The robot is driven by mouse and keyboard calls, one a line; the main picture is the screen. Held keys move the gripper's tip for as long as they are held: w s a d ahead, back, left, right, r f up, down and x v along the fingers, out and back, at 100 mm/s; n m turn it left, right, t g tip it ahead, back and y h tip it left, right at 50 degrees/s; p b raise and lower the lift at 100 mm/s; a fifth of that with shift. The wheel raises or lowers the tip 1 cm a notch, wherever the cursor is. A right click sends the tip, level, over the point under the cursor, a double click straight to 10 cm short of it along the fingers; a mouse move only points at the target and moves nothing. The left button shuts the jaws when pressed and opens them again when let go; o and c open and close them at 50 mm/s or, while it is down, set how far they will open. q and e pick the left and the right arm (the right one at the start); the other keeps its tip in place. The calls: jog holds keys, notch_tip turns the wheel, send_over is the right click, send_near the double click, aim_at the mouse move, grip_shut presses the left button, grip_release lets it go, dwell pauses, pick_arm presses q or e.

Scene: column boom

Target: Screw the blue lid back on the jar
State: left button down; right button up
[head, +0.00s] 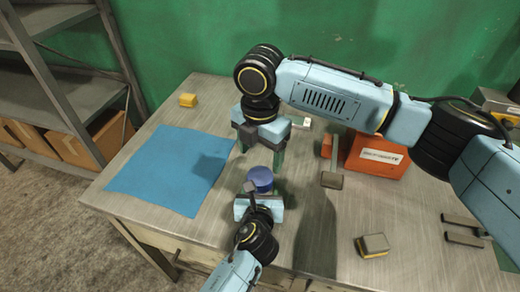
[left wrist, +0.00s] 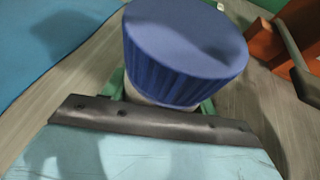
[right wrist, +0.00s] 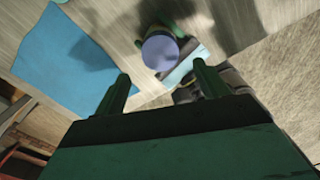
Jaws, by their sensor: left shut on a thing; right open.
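The blue lid (head: 260,178) sits on top of the jar; its ribbed side shows in the left wrist view (left wrist: 185,60). Only a pale strip of the jar (left wrist: 160,101) shows under the lid, so I cannot tell how tightly the lid sits. My left gripper (head: 258,190) is shut on the jar, with green fingers on either side of it below the lid. My right gripper (head: 261,155) is open and empty above the lid, fingers pointing down. In the right wrist view the lid (right wrist: 160,52) appears beyond the open fingers, apart from them.
An orange box (head: 378,157) and a grey-handled tool (head: 331,180) are to the right. A yellow-grey sponge (head: 373,245) lies at front right. Shelves stand at far left.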

aim_at(260, 176)
notch_tip(260, 176, down, 8)
jog(key=shift+r, duration=0.15)
dwell(0.4)
jog(key=c, duration=1)
jog(key=m, duration=0.6)
jog(key=shift+m, duration=0.3)
jog(key=o, duration=1.1)
jog(key=shift+r, duration=2.25)
